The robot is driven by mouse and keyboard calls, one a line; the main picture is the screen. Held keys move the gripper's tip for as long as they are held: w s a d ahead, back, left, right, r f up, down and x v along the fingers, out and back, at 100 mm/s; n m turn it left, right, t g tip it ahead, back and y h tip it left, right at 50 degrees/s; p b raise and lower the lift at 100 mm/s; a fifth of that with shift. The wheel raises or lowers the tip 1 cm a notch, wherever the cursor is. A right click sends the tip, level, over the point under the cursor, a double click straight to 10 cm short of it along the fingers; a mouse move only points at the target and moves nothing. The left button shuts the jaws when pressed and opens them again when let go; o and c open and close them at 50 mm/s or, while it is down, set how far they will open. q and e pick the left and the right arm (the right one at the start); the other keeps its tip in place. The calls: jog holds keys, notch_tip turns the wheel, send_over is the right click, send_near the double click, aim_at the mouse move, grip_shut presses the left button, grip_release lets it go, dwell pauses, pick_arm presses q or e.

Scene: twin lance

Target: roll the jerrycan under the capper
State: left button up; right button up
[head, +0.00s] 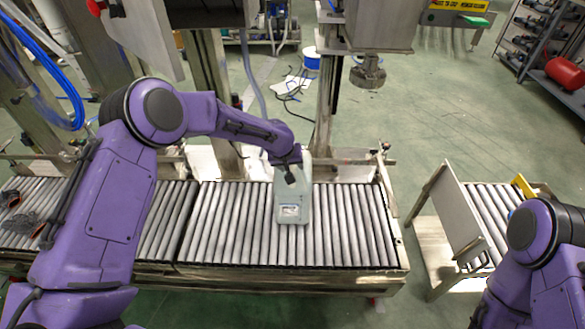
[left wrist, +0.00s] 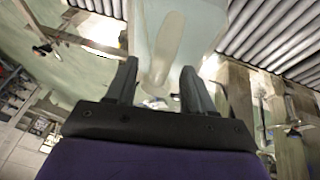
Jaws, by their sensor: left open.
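The pale, translucent jerrycan (head: 294,208) stands on the roller conveyor (head: 240,225), with a small label low on its near side. My left gripper (head: 290,172) is at its upper part. In the left wrist view, the open fingers of my left gripper (left wrist: 160,68) stand on either side of the narrow handle part of the jerrycan (left wrist: 195,25); I cannot tell whether they touch it. The capper, a round metal head (head: 368,73) under a steel housing, hangs to the right of the jerrycan, higher up. My right arm shows at the lower right, its gripper out of view.
The rollers right of the jerrycan are clear up to the conveyor's end. A gap of floor separates it from another roller section (head: 490,215) with an upright plate (head: 458,208). Dark items (head: 22,222) lie on the left rollers. A steel post (head: 326,100) stands behind.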

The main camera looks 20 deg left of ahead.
aim_at(292, 167)
pick_arm(q)
jog(key=shift+x, duration=1.6)
jog(key=shift+s, duration=0.1)
grip_shut()
